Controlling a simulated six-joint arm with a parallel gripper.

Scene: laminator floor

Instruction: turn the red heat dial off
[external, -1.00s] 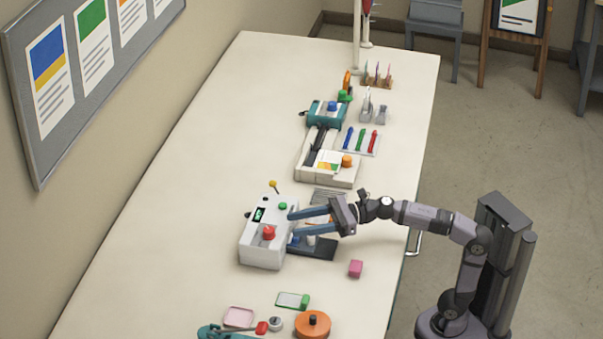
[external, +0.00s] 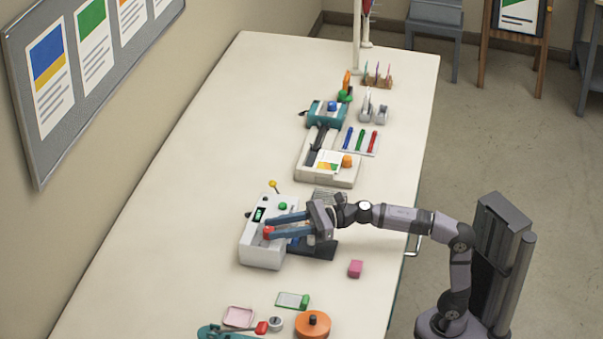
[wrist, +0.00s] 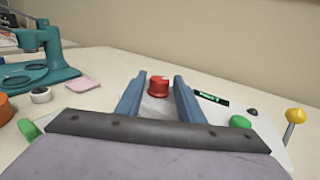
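The red heat dial (external: 268,231) sits on the front part of the white laminator (external: 262,252). In the wrist view the dial (wrist: 158,86) stands just past and between my two blue fingertips, with room on both sides. My gripper (external: 270,226) is open, its fingers reaching left over the laminator with the tips at the dial. In the wrist view my gripper (wrist: 159,90) shows its fingers apart and nothing held. I cannot tell whether a finger touches the dial. The dial's pointer mark is too small to read.
The laminator also has a green button (external: 283,206), a lit display (external: 259,214) and a yellow-knobbed lever (external: 273,184). The table left of the laminator is clear.

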